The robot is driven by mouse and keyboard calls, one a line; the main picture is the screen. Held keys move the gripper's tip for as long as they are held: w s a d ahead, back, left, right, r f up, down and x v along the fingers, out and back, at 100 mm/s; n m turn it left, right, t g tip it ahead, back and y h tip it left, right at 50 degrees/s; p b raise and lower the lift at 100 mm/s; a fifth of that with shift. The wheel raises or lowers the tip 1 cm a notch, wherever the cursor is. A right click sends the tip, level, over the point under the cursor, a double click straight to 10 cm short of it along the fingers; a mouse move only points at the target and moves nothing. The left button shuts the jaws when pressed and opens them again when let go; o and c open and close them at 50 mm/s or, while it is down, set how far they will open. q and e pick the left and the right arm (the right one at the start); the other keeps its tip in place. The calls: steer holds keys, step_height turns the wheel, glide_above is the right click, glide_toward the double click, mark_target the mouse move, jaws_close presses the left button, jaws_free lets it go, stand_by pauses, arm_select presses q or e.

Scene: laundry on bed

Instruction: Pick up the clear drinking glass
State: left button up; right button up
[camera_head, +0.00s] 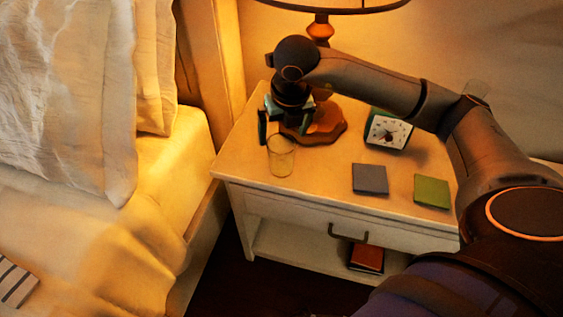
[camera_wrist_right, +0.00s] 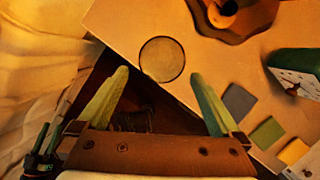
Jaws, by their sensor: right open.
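The clear drinking glass (camera_head: 281,157) stands upright near the left edge of the nightstand. In the right wrist view the glass (camera_wrist_right: 162,59) appears as a round rim, between and just past the fingertips. My right gripper (camera_head: 283,122) is open and empty above the nightstand, behind and above the glass in the head view. Its two green fingers (camera_wrist_right: 160,73) are spread wide in the wrist view, with no contact seen.
The wooden lamp base (camera_head: 325,122) is close behind the glass. A green clock (camera_head: 388,131), a grey coaster (camera_head: 370,179) and a green coaster (camera_head: 432,191) lie to the right on the nightstand (camera_head: 325,192). A yellow coaster (camera_wrist_right: 293,151) shows too. The bed (camera_head: 150,190) is at left.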

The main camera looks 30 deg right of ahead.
mark_target(281, 155)
steer(key=b+x, duration=0.1)
steer(key=x, duration=1)
steer(key=shift+d+f, duration=0.15)
steer(key=shift+f, duration=0.25)
steer(key=shift+c, duration=0.4)
steer(key=shift+r, duration=0.1)
steer(key=c, duration=1.3)
steer(key=shift+o, duration=0.2)
steer(key=shift+r, duration=0.1)
